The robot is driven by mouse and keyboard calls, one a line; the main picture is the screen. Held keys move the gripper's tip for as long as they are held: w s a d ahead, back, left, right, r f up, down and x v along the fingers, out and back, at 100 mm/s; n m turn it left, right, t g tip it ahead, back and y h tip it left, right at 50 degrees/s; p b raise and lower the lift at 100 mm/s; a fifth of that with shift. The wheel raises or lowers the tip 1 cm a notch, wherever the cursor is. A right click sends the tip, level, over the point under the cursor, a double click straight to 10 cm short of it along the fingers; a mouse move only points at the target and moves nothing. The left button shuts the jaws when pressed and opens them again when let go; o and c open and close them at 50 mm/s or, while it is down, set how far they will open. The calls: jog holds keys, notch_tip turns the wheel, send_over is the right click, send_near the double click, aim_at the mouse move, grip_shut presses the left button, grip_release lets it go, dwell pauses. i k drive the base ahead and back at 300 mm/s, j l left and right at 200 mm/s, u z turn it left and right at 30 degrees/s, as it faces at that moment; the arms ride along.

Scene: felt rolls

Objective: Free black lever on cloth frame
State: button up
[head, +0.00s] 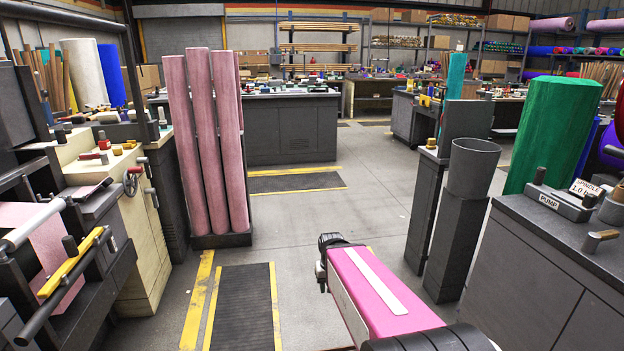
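A frame with pink cloth (52,236) stands at the left edge, partly cut off by the picture. It has a pale roller (32,224), a yellow bar (70,262) and a long dark bar (62,290) across its front. A short black handle (70,246) stands up beside the cloth, behind the yellow bar. I cannot tell which dark part is the black lever, or what holds it. My pink and white arm link reaches in from the bottom centre, well right of the frame, ending in a dark joint. I see no gripper fingers.
Tall pink rolls (208,145) stand in a dark base beside a cream cabinet (125,225). A grey bin (472,168) on a pedestal and a dark counter (560,255) with a pump stand right. Clear floor (345,205) lies between, with a dark mat (243,310) front left.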

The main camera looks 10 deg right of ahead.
aim_at(489, 96)
jog(key=i+z, duration=0.2)
jog(key=i, duration=0.3)
jog(key=i+j+z, duration=0.15)
jog(key=i, duration=0.35)
jog(key=i+j+z, duration=0.2)
jog(key=i, duration=0.3)
jog(key=i+z, duration=0.35)
jog(key=z, duration=0.15)
jog(key=i+j+z, duration=0.15)
jog(key=i+z, duration=0.3)
jog(key=i+j+z, duration=0.2)
jog(key=z, duration=0.3)
jog(key=i+j+z, duration=0.3)
jog(key=z, duration=0.2)
jog(key=k+j, duration=0.1)
jog(key=k, duration=0.9)
